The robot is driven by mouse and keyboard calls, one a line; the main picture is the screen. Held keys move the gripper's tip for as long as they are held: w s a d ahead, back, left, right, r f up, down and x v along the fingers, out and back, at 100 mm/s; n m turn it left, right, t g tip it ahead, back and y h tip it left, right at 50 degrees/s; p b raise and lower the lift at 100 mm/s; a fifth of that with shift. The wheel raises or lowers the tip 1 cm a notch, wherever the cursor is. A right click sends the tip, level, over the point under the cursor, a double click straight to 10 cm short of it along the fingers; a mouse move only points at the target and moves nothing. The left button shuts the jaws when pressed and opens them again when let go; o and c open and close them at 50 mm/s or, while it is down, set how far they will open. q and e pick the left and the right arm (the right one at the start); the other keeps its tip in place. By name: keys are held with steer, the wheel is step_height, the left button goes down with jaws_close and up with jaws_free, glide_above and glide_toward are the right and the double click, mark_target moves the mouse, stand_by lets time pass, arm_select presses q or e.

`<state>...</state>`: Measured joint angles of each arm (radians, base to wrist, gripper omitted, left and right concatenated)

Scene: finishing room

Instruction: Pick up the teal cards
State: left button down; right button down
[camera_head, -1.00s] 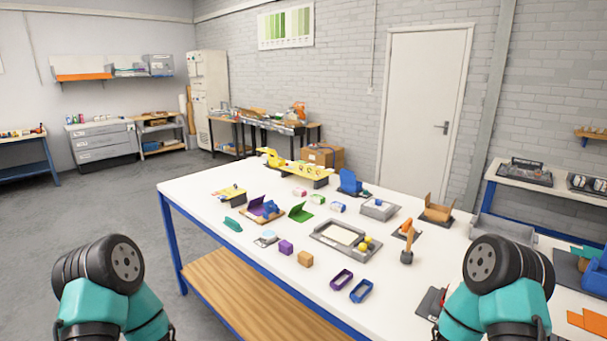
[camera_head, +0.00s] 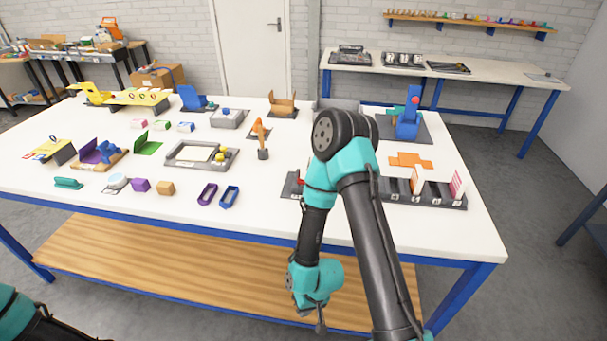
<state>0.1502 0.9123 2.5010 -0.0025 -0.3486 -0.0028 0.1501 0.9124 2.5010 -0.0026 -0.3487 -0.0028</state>
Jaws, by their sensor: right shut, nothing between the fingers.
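My right gripper (camera_head: 320,327) hangs low in front of the table's front edge, shut and empty, well away from the teal pieces. Of my left arm only a part shows in the bottom left corner; its gripper is out of view.
Orange cards (camera_head: 411,160) lie flat at the table's right. A dark slotted rack (camera_head: 440,195) in front holds upright cards. Grey trays (camera_head: 203,155), coloured blocks and small devices fill the table's left and middle. A wooden shelf (camera_head: 200,265) is below.

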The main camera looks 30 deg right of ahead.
arm_select(q)
steer(key=c, duration=1.9)
jaws_free()
steer(key=o, duration=1)
